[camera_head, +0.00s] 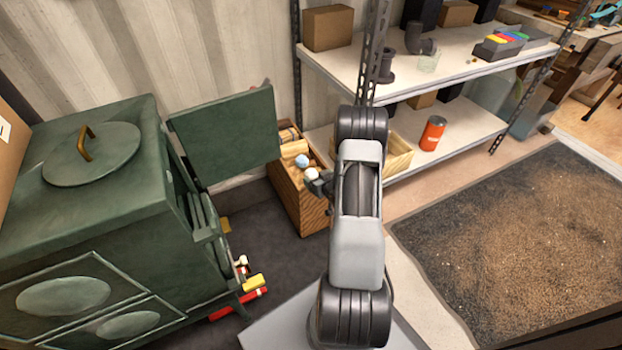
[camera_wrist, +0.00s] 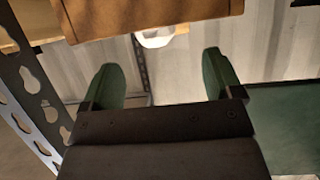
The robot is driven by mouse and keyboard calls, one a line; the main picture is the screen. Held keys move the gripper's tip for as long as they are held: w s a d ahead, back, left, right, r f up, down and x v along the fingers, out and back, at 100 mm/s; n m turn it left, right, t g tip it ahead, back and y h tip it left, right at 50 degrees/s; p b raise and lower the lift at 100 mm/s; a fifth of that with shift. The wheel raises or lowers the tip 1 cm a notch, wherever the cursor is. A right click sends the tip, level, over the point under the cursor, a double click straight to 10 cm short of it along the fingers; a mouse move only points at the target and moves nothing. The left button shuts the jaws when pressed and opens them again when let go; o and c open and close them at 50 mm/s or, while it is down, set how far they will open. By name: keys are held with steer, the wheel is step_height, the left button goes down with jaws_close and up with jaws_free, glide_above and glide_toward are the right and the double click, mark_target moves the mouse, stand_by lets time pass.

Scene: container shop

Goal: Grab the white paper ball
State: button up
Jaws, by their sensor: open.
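A small white ball (camera_head: 312,174), which looks like the white paper ball, shows at the right side of an open wooden crate (camera_head: 311,214) in the head view. It is right beside the dark end of my arm, and I cannot tell whether they touch. In the wrist view, the green fingers of my gripper (camera_wrist: 160,62) are apart with nothing between them. A white rounded thing (camera_wrist: 155,39) shows beyond the fingertips, partly hidden by a brown wooden surface (camera_wrist: 150,16); it may be the ball. My arm hides most of the gripper in the head view.
A pale blue ball (camera_head: 301,161) and wooden pieces lie in the crate. A green cabinet (camera_head: 110,190) with an open door (camera_head: 228,140) stands left. A shelf (camera_head: 440,75) with a metal post (camera_head: 374,50) is behind. An orange-red can (camera_head: 432,133) stands on its lower board.

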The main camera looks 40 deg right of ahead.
mark_target(315, 175)
steer(key=b+x, duration=0.1)
steer(key=x, duration=0.2)
steer(key=b+x, duration=0.1)
steer(key=x, duration=0.1)
steer(key=shift+w+d+f+b, duration=0.25)
steer(key=shift+d+f+b, duration=0.05)
steer(key=shift+w, duration=0.4)
steer(key=shift+c, duration=0.4)
steer(key=c, duration=1)
steer(key=shift+o, duration=0.2)
